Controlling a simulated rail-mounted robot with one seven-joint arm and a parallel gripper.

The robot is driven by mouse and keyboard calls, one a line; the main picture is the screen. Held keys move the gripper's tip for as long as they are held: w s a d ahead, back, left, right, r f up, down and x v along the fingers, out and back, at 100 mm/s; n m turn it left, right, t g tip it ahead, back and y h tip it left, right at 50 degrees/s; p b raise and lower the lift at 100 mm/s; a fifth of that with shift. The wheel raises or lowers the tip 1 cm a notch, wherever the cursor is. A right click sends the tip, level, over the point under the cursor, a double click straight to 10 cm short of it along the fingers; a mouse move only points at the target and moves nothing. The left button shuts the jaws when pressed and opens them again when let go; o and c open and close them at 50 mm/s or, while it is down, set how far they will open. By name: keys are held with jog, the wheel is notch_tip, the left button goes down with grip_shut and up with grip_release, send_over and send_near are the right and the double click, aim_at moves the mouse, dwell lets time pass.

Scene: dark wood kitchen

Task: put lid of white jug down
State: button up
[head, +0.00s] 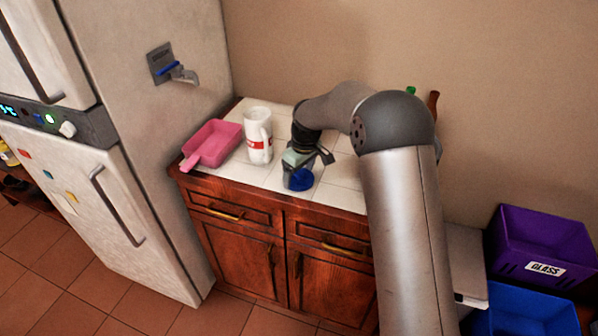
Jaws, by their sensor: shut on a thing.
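The white jug (257,146) stands upright on the tiled counter, left of my gripper. It is white with a red band and a handle on its right side. My gripper (299,171) points down over the counter, to the right of the jug, and is shut on a round blue lid (302,181). The lid is at or just above the tiles near the counter's front edge. I cannot tell whether it touches them. The gripper's fingers are small in this view and partly hide the lid.
A pink dustpan-like tray (216,141) lies left of the jug. The white tiled counter (333,191) has bare room right of the lid. A fridge (125,130) stands to the left. Bottles partly show behind my arm. Purple (540,240) and blue (525,312) bins are at the lower right.

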aim_at(304, 181)
jog(key=shift+f, duration=0.1)
jog(key=shift+f, duration=0.15)
jog(key=o, duration=0.9)
jog(key=shift+r, duration=0.2)
notch_tip(304, 181, up, 12)
jog(key=s+d+b, duration=0.1)
jog(key=s+d+r+m+h, duration=0.1)
jog(key=s+d+m, duration=0.1)
jog(key=s+d, duration=0.5)
jog(key=s+d+r+m, duration=0.2)
jog(key=s+d+m, duration=0.15)
jog(key=s, duration=0.65)
jog(key=s+d+f+m, duration=0.1)
jog(key=s+d+f, duration=0.1)
jog(key=s, duration=0.4)
jog(key=s+d+f+m, duration=0.2)
jog(key=s, duration=0.5)
jog(key=s+d+f+m, duration=0.1)
jog(key=s+d+f, duration=0.1)
jog(key=s, duration=0.4)
jog(key=shift+s+f+g, duration=0.1)
jog(key=shift+s+g, duration=0.2)
jog(key=shift+g, duration=0.1)
